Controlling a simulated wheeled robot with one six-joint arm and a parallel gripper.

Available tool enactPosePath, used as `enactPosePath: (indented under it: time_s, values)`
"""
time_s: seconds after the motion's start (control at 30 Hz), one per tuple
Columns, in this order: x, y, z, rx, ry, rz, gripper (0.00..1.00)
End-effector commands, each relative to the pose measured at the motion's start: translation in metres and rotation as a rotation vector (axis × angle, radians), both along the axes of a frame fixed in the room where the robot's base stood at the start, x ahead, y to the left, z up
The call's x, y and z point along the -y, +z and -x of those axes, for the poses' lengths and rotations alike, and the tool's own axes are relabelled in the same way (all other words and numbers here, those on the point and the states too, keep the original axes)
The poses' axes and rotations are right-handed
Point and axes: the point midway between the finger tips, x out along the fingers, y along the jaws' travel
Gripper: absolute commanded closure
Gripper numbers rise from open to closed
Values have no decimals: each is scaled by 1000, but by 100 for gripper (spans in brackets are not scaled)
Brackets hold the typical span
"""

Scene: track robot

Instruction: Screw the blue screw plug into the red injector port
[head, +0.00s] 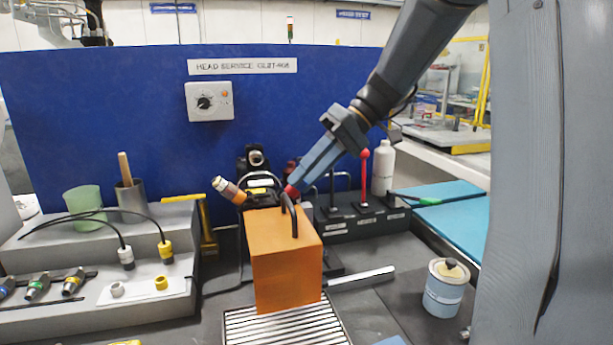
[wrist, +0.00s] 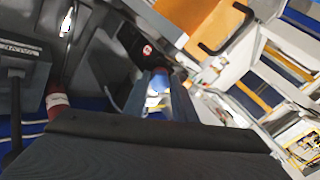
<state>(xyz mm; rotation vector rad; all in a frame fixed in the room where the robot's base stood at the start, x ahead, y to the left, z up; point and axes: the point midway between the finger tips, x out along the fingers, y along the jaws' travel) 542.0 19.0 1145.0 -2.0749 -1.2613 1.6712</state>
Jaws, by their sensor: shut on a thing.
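My gripper (head: 302,181) reaches down from the upper right in the head view, behind the orange block's handle. In the wrist view my gripper (wrist: 158,84) is shut on the blue screw plug (wrist: 159,82), a small blue piece between the fingertips. In the head view the plug is hidden by the fingers. A red part (head: 291,191), seemingly the red injector port, shows right at the fingertips. I cannot tell whether the plug touches it or sits in it.
An orange block (head: 285,268) with a black handle stands on a ribbed plate in front of my gripper. A tilted orange-and-white cylinder (head: 230,191) is on the left.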

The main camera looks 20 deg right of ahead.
Motion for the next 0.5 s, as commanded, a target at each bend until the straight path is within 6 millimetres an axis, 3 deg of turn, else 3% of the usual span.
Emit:
enactPosePath:
  time_s: [0.5]
  values:
    - [0, 2, 1, -100, -98, 0, 100]
